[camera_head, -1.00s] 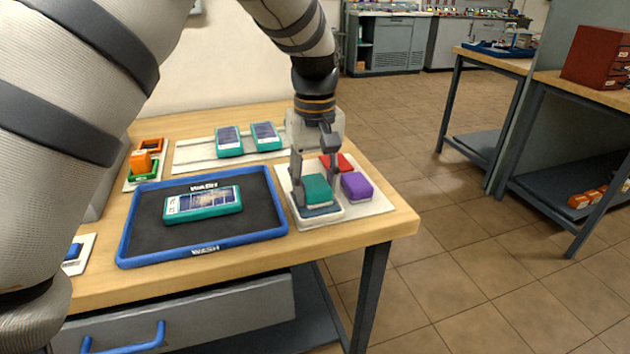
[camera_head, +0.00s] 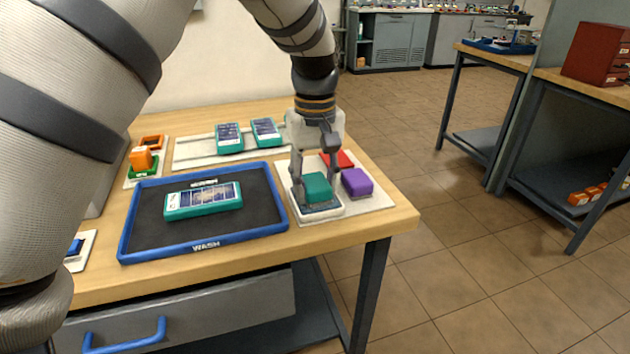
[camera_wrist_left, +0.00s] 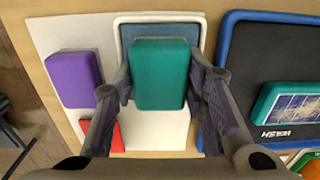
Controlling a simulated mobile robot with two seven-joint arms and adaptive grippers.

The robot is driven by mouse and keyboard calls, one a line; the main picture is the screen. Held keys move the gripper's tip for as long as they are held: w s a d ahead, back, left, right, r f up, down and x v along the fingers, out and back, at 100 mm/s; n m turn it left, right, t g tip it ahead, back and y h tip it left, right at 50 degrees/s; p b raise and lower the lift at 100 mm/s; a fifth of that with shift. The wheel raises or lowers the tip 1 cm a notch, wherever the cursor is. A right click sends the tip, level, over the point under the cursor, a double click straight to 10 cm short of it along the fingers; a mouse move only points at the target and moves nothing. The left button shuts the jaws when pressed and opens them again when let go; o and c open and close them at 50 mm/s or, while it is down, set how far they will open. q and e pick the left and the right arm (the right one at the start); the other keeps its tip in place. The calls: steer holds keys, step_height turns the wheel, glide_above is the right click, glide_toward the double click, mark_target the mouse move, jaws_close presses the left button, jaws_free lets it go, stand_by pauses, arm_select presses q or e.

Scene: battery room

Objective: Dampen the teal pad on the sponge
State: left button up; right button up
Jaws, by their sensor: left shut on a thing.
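The teal pad (camera_head: 317,187) is between the fingers of my left gripper (camera_head: 318,184), which is shut on it. It also shows in the left wrist view (camera_wrist_left: 160,75). The pad is over the blue-grey sponge in its white tray (camera_head: 318,213); the sponge (camera_wrist_left: 127,40) shows around the pad in the wrist view. I cannot tell whether the pad touches the sponge. A purple pad (camera_head: 356,182) and a red pad (camera_head: 337,160) lie beside it on the white board (camera_head: 378,201). My right gripper is not in view.
Left of the board is the blue-rimmed wash tray (camera_head: 203,247) with a teal-edged panel (camera_head: 203,200) in it. Two similar panels (camera_head: 229,138) (camera_head: 265,132) lie on a pale rack behind. Orange and green blocks (camera_head: 142,162) stand at the left. The table's right end is close to the board.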

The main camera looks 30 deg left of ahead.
mark_target(315, 182)
arm_select(q)
steer(key=shift+f, duration=0.1)
steer(key=shift+r, duration=3.6)
steer(key=shift+f, duration=0.1)
